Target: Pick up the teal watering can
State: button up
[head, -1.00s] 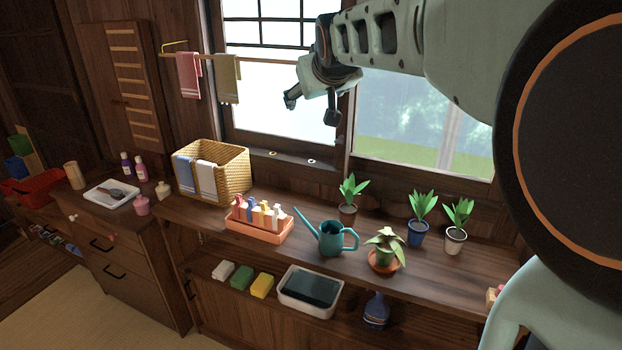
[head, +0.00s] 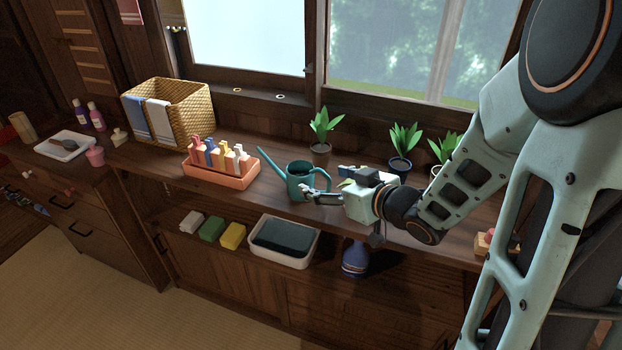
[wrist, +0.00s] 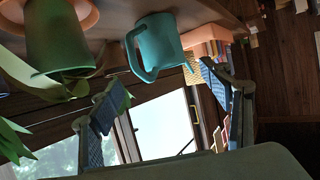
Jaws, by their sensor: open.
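The teal watering can (head: 303,180) stands upright on the wooden counter, its long spout pointing left and its handle toward the right. My gripper (head: 322,184) is at the handle side of the can, in front of the counter's plants. In the wrist view, the can (wrist: 157,45) lies ahead between the two spread fingers, with its handle facing me. My gripper (wrist: 166,105) is open and empty in that view, and the can seems beyond the fingertips. In the head view I cannot tell whether a finger touches the handle.
An orange caddy of bottles (head: 215,178) stands left of the can. A potted plant (head: 321,140) stands behind it. In the wrist view, a green pot in an orange saucer (wrist: 60,40) is close on the left. A white basin (head: 312,252) sits on the shelf below.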

aim_at(309, 180)
jog(key=b+x, duration=0.1)
jog(key=x, duration=0.4)
jog(key=shift+a+f, duration=0.2)
jog(key=shift+a, duration=0.1)
jog(key=x, duration=0.2)
jog(key=b+x, duration=0.1)
jog(key=x, duration=0.1)
jog(key=shift+s+f, duration=0.15)
jog(key=shift+f, duration=0.2)
jog(key=shift+w+a+f, duration=0.15)
jog(key=shift+w+a, duration=0.2)
jog(key=shift+w, duration=0.1)
jog(key=shift+c, duration=0.6)
jog(key=c, duration=1.3)
jog(key=shift+c, duration=0.2)
